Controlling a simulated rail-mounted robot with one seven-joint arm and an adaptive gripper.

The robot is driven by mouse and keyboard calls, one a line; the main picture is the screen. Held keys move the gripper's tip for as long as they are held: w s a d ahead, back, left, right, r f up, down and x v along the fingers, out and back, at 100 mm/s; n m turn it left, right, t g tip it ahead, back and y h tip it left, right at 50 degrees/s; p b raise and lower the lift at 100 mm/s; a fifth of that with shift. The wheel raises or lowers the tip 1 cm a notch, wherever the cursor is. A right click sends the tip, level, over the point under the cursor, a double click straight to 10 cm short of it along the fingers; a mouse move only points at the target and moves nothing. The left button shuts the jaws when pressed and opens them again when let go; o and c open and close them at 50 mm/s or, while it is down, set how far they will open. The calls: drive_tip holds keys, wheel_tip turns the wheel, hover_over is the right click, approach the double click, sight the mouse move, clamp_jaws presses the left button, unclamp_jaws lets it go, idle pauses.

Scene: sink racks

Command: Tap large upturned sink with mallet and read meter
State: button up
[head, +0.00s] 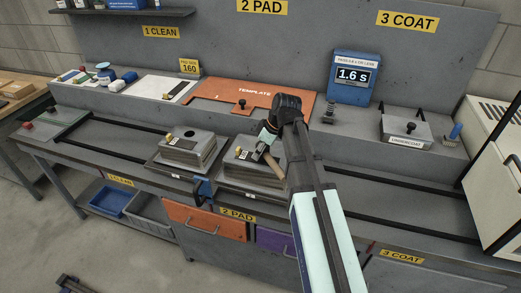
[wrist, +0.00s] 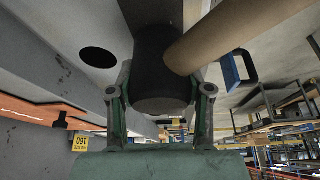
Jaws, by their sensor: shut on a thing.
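The mallet has a wooden handle (head: 274,171) and a dark cylindrical head (wrist: 160,75). My gripper (head: 265,145) is shut on it, with the head between the fingers in the wrist view. Gripper and mallet are over the large upturned sink (head: 246,190), a grey stepped block on the rails at the centre. Whether the mallet touches the sink is unclear. In the wrist view a grey surface with a dark round hole (wrist: 98,57) lies beside the mallet head. The blue meter (head: 354,93) stands at the back ledge and reads 1.6 s.
A smaller upturned sink (head: 188,152) sits just left on the rails. A grey box labelled undercoat (head: 409,130) stands on the ledge at right. The rails (head: 405,205) to the right of the large sink are clear.

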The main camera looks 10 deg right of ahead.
drive_tip(key=shift+r+p, duration=2.15)
drive_tip(key=shift+r, duration=1.35)
